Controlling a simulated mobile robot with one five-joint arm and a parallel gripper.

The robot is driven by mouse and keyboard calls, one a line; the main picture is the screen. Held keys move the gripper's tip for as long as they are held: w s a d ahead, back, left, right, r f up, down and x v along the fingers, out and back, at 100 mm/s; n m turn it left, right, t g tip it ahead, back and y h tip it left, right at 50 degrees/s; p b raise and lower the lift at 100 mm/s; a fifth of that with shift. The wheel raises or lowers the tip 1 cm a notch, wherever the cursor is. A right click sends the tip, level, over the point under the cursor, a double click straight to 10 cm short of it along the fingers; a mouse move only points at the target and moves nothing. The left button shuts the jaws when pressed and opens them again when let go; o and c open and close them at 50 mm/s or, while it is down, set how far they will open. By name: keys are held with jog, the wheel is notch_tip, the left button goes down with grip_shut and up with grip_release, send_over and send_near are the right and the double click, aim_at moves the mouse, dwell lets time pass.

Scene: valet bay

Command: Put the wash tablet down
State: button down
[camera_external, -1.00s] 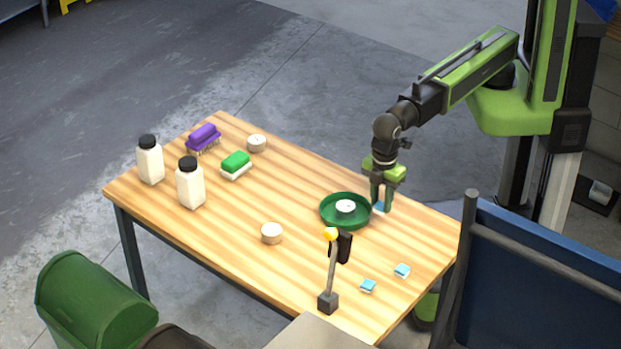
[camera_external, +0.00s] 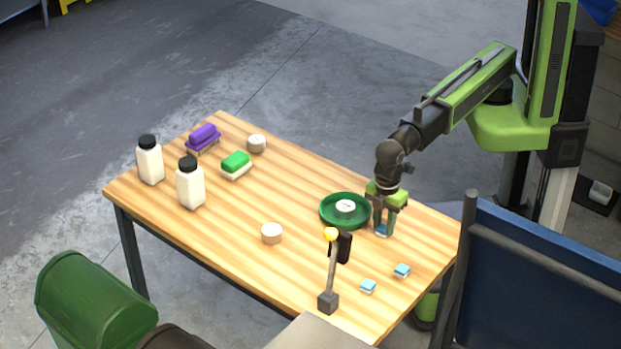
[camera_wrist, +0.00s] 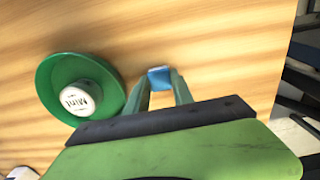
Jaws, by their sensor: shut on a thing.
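My gripper (camera_external: 383,232) points down over the right part of the table, beside the green dish. It is shut on a small blue and white wash tablet (camera_wrist: 159,78), which shows between the fingertips in the wrist view and at their lower end in the external view (camera_external: 381,231). The tablet is at or just above the wooden table top (camera_external: 300,228); I cannot tell whether it touches. Two more blue and white tablets lie on the table nearer the front right, one (camera_external: 368,286) left of the other (camera_external: 402,271).
A round green dish (camera_external: 326,218) holds a white tin marked "Mint" (camera_wrist: 77,100), close left of my gripper. White bottles (camera_external: 190,185), brushes (camera_external: 236,164) and tins (camera_external: 271,233) are farther left. A blue panel (camera_external: 545,285) stands right.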

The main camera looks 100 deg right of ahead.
aim_at(384, 228)
jog(key=c, duration=1.1)
grip_release()
notch_tip(384, 228, up, 12)
jog(key=p, duration=1.2)
jog(key=shift+r+p, duration=0.2)
jog(key=shift+p, duration=0.1)
jog(key=shift+f, duration=0.1)
